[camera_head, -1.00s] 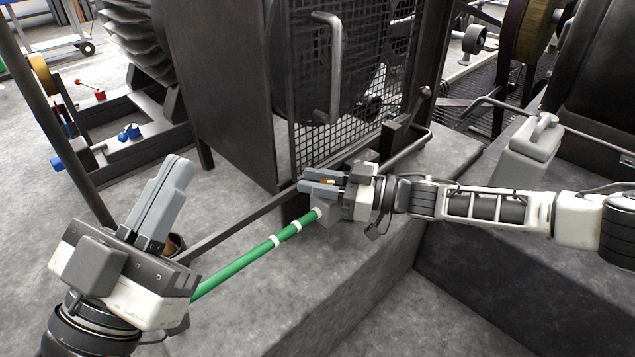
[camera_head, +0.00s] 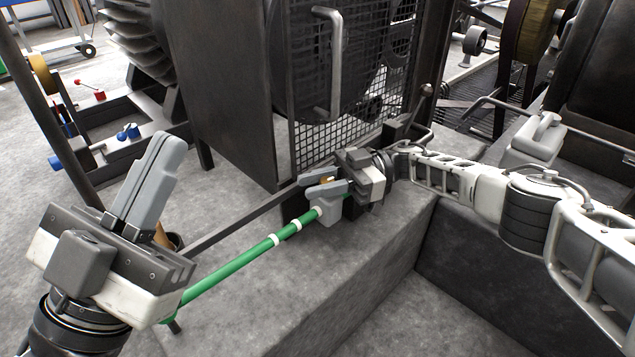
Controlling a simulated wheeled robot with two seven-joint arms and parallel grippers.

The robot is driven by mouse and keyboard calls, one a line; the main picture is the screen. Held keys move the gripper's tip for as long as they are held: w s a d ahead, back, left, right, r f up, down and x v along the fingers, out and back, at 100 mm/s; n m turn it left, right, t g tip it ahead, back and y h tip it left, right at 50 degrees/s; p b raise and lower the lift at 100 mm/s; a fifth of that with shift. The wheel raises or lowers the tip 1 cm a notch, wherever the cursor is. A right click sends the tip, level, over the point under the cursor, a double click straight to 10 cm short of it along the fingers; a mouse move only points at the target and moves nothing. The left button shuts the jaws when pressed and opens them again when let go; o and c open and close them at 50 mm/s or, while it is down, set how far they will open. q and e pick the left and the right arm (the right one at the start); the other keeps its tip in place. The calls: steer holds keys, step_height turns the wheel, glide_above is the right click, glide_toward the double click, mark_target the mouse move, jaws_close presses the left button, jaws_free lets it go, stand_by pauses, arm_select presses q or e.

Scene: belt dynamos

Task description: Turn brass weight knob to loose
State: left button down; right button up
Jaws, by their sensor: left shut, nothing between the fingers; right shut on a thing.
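A green rod (camera_head: 235,264) with white bands runs from beside my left gripper up to a grey weight block (camera_head: 328,210) low in front of the mesh guard. A small brass-coloured knob (camera_head: 327,181) shows just above the block. My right gripper (camera_head: 319,184) is shut on this knob, its fingers pointing left and hiding most of it. How far the knob is turned cannot be told. My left gripper (camera_head: 165,160) is shut and empty, fingers pointing up, above the near left end of the rod and apart from the knob.
A dark cabinet (camera_head: 222,90) with a mesh guard (camera_head: 325,140) and vertical grey handle (camera_head: 333,65) stands behind the weight. A grey canister (camera_head: 537,140) stands on the right ledge. A red-handled valve (camera_head: 92,90) and a blue one (camera_head: 128,131) sit at left.

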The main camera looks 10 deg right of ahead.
steer(key=shift+s+a, duration=0.1)
stand_by(0.4)
steer(key=o, duration=1)
